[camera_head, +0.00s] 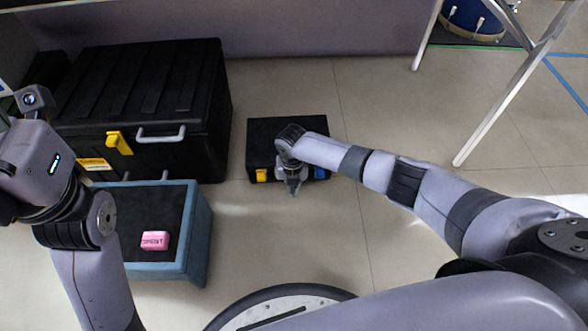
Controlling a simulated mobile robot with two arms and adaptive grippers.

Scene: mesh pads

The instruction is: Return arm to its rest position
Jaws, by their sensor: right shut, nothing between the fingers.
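My right arm reaches in from the right, and its gripper (294,189) points down in front of a small black case on the floor. The right gripper is shut with nothing in it. My left arm stands at the left edge, bent upward; its fingers are not visible in this view. A pink block (155,241) with dark lettering lies on the dark top of a blue-sided box (199,235), just right of my left arm.
A large black case (190,90) with a yellow latch stands behind the blue-sided box. The small black case (262,135) sits beyond my right gripper. A white metal frame (497,105) stands at the back right. Floor between the small case and the frame is clear.

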